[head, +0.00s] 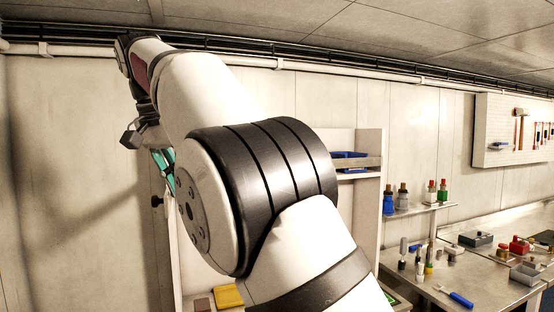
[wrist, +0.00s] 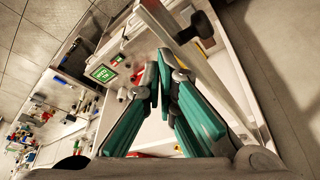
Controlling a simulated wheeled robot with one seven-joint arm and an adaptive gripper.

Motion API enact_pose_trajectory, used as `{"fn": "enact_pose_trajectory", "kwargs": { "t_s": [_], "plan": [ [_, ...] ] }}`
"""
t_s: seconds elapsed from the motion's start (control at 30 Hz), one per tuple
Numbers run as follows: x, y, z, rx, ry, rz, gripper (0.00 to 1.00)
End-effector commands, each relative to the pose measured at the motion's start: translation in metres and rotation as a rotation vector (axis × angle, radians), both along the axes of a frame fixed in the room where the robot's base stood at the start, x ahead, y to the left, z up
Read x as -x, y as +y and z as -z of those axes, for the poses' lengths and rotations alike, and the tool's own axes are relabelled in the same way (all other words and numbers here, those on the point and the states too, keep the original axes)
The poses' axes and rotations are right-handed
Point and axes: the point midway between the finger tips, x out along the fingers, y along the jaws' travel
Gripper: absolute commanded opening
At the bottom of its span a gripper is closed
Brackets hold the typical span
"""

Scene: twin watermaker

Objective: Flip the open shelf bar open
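The open shelf (head: 369,200) is a pale upright unit, largely hidden behind my arm in the head view. A rail (head: 358,163) crosses the front of its upper level, below a blue bin; I cannot tell whether this is the shelf bar. In the wrist view, a pale bar (wrist: 158,20) with a dark end piece lies just beyond the fingertips. My gripper (wrist: 158,80) has teal fingers with dark tips, drawn close together with nothing visible between them. It appears apart from the bar. In the head view, my gripper (head: 160,160) is at the left of the shelf, partly hidden by my arm.
A blue bin (head: 349,154) sits on the shelf, and a yellow block (head: 229,296) lies low down. A metal workbench (head: 470,275) with bottles and tools stands at right, under a pegboard (head: 494,150). A green-lit screen (wrist: 103,73) shows in the wrist view. The left wall is clear.

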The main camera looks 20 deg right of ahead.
Motion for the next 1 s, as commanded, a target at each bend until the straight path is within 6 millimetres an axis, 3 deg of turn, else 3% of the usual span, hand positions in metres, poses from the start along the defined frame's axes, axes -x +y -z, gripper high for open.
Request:
{"fn": "enact_pose_trajectory", "kwargs": {
  "t_s": [0.03, 0.37, 1.0],
  "plan": [
    [0.003, 0.018, 0.0, -0.028, -0.005, -0.035, 0.0],
    [0.003, 0.018, -0.002, -0.028, -0.006, -0.034, 0.0],
    [0.013, 0.006, -0.03, -0.006, -0.002, -0.006, 0.0]
  ]
}}
